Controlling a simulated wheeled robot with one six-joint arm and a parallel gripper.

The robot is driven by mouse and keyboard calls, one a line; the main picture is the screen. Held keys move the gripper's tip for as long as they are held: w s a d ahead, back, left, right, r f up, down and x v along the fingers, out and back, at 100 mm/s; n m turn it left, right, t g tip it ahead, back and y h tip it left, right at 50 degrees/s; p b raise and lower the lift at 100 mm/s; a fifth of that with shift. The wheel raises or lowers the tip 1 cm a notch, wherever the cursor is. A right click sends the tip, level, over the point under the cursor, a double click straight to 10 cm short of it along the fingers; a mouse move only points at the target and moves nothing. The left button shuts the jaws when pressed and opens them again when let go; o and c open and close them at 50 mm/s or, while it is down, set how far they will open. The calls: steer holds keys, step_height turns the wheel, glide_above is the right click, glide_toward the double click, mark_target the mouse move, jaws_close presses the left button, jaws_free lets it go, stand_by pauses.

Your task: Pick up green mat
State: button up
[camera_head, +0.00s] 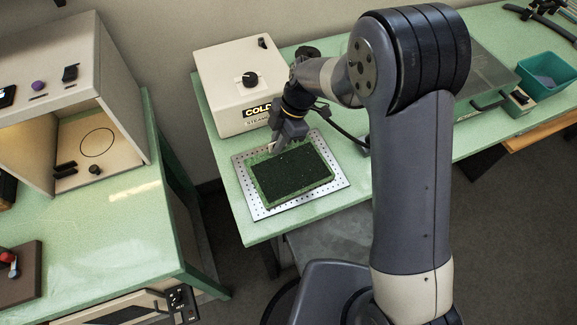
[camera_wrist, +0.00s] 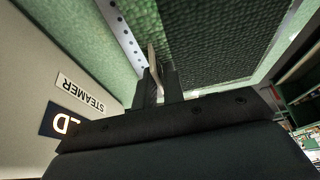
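The green mat (camera_head: 292,173) has a dark green, tufted middle and a lighter green border. It lies flat on a white perforated plate (camera_head: 262,212) on the table. My gripper (camera_head: 275,147) points down at the mat's back edge, on the side by the steamer. In the wrist view, the mat (camera_wrist: 225,40) fills the upper middle and the gripper's fingers (camera_wrist: 158,85) are close together beside its border. A thin pale piece shows at the fingertips. Whether the fingers are shut on the mat's edge cannot be made out.
A cream cold steamer box (camera_head: 240,85) stands right behind the plate. A teal bin (camera_head: 546,78) and a grey tray (camera_head: 485,75) are on the right of the table. A separate green table with an open cabinet (camera_head: 125,125) stands at left, across a gap.

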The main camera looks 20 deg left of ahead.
jaws_close()
steer(key=shift+r, duration=0.1)
